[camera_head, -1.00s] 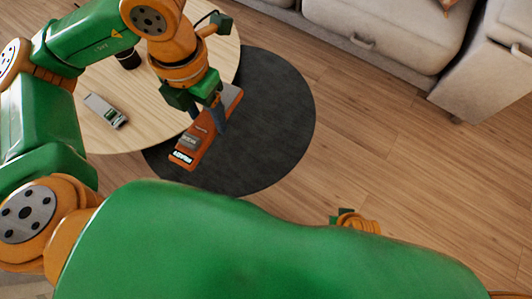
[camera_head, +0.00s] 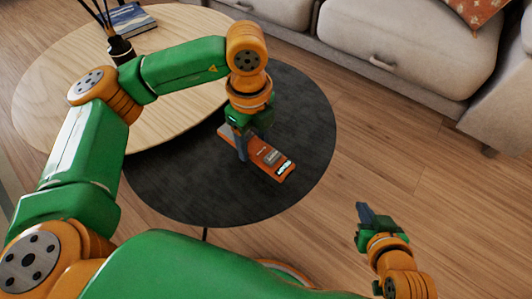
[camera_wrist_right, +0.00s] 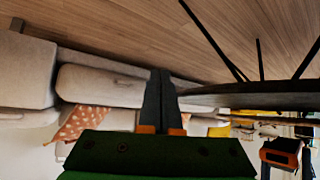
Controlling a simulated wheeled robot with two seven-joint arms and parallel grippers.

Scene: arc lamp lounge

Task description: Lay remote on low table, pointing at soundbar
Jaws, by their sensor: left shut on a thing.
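My left gripper (camera_head: 252,143) is shut on a long orange remote (camera_head: 271,157) with a grey patch and a pale lit strip near its lower right end. I cannot make out a soundbar in either view.
A dark bottle with sticks (camera_head: 121,50) and a blue book (camera_head: 131,19) stand on the table's far left part. A pale sofa (camera_head: 400,45) lines the back. Wood floor is clear at right.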

